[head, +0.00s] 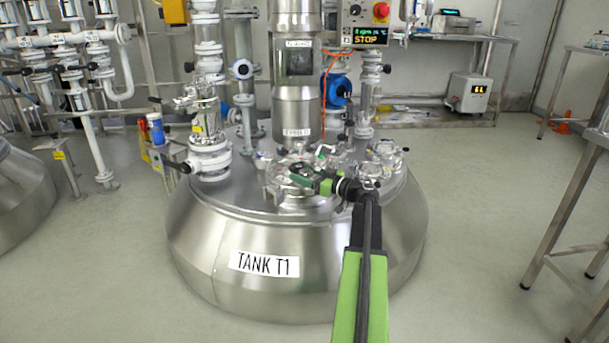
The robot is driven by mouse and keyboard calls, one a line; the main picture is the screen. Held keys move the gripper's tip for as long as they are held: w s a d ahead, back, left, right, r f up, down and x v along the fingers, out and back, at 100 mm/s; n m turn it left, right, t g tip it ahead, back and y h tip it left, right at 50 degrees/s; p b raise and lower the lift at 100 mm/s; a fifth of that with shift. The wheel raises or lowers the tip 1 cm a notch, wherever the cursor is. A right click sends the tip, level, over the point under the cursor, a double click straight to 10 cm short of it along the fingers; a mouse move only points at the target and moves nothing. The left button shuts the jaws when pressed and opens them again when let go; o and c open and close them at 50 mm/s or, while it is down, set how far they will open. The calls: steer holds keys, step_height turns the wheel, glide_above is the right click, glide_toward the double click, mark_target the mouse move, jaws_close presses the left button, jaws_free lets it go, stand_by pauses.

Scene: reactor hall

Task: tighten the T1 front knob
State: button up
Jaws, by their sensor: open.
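Tank T1 (264,262) is a large steel vessel with a "TANK T1" label on its front. My green and black arm reaches over its top from the lower right. My gripper (299,175) is open over the round lid (292,202) near the front of the tank top. Several small clamps or knobs ring this lid. The front knob is too small to tell from the others, and my gripper hides part of the lid. I cannot tell whether my fingers touch anything.
A steel column (296,105) rises behind the lid. A white valve (209,158) stands left of it. A control box (370,25) with a red button reads STOP. A second fitting (384,150) lies right of my gripper. A steel table (575,210) stands at the right, with open floor between.

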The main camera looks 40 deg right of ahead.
steer(key=c, duration=1.4)
steer(key=shift+o, duration=0.2)
steer(key=shift+a+m+h, duration=0.1)
steer(key=shift+m+h, duration=0.2)
steer(key=shift+h, duration=0.2)
